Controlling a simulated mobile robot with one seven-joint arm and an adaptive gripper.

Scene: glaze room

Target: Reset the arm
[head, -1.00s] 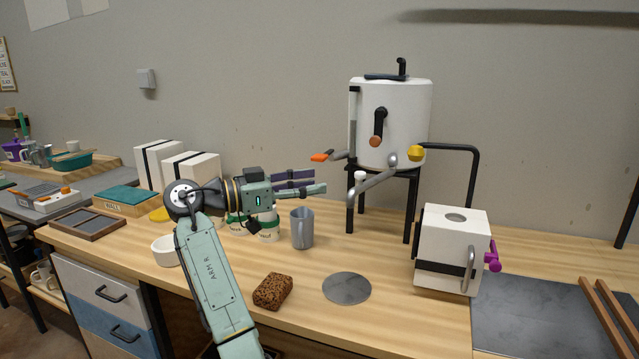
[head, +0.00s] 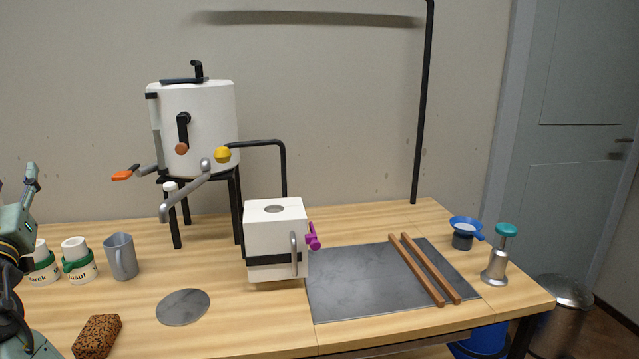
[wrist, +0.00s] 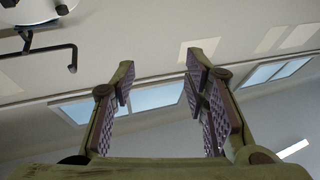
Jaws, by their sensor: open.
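My gripper (wrist: 160,100) shows in the wrist view with its two padded fingers wide apart and nothing between them. Behind the fingers are the ceiling and its lit panels, so the gripper points upward. In the head view my arm (head: 14,250) is cut off at the left edge, with one finger pointing up. It stands beside the cups on the table and holds nothing that I can see.
Nearby on the wooden table (head: 240,325) are white cups (head: 78,262), a grey mug (head: 121,257), a brown sponge-like block (head: 97,337) and a round grey disc (head: 183,307). A white tank (head: 205,130) on a black stand and a white box (head: 275,235) stand further right.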

